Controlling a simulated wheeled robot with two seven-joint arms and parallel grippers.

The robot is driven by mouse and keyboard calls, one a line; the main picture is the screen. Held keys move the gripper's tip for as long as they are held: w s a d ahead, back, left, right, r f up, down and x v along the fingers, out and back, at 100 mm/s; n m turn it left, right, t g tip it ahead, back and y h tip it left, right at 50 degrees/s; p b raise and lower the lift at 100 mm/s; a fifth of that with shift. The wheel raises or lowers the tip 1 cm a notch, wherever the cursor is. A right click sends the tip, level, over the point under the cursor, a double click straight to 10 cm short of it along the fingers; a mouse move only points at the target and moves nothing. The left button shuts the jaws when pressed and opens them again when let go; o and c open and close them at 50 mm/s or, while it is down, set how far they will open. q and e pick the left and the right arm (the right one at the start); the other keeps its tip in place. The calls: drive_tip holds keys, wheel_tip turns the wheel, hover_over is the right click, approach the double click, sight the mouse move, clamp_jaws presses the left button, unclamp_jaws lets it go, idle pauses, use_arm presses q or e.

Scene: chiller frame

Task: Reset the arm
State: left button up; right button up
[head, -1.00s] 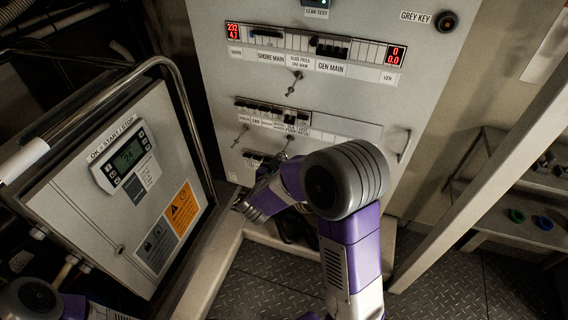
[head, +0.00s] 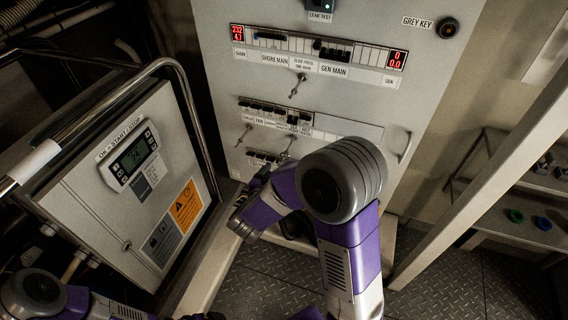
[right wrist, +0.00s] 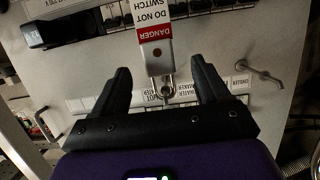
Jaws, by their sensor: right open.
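My right arm (head: 350,240) reaches up across the middle of the head view and bends left toward the lower part of the grey switch panel (head: 300,75). Its gripper (right wrist: 160,65) is open in the right wrist view, with its two dark fingers spread apart. A padlock (right wrist: 157,56) with a red and white danger tag (right wrist: 154,14) shows between and beyond the fingers, and they do not grip it. In the head view this gripper is partly hidden by its own wrist. My left arm (head: 40,295) shows only at the bottom left; its gripper is not visible.
A control box (head: 135,195) with a small display and a metal rail (head: 185,95) stand close on the left. A pale post (head: 490,160) and a shelf (head: 530,220) are on the right. Breaker rows and small handles project from the panel. Chequered floor (head: 265,280) is open below.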

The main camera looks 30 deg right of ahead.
drive_tip(key=s+a+f+n+g+y+p, duration=0.15)
drive_tip(key=a+f+y, duration=0.25)
drive_tip(key=f, duration=0.5)
drive_tip(key=s+a+f+n+g+y+p, duration=0.1)
drive_tip(key=a+f+n+y, duration=0.3)
drive_tip(key=f, duration=0.4)
use_arm(q)
wheel_tip(320, 180, up, 5)
drive_tip(key=shift+f+p, duration=0.2)
drive_tip(key=shift+p, duration=0.7)
use_arm(e)
drive_tip(key=s+a+f+n+g+y, duration=0.1)
drive_tip(key=s+a+f+g+y, duration=0.2)
drive_tip(key=s, duration=0.5)
drive_tip(key=s+a+f+g+y, duration=0.3)
drive_tip(key=s+a+f+y, duration=0.1)
drive_tip(key=s, duration=0.5)
wheel_tip(320, 180, down, 2)
drive_tip(key=shift+a+f+n+g, duration=0.25)
drive_tip(key=shift+a+n+g, duration=0.1)
drive_tip(key=shift+a, duration=0.4)
use_arm(q)
drive_tip(key=shift+c, duration=0.2)
use_arm(e)
drive_tip(key=shift+w, duration=0.1)
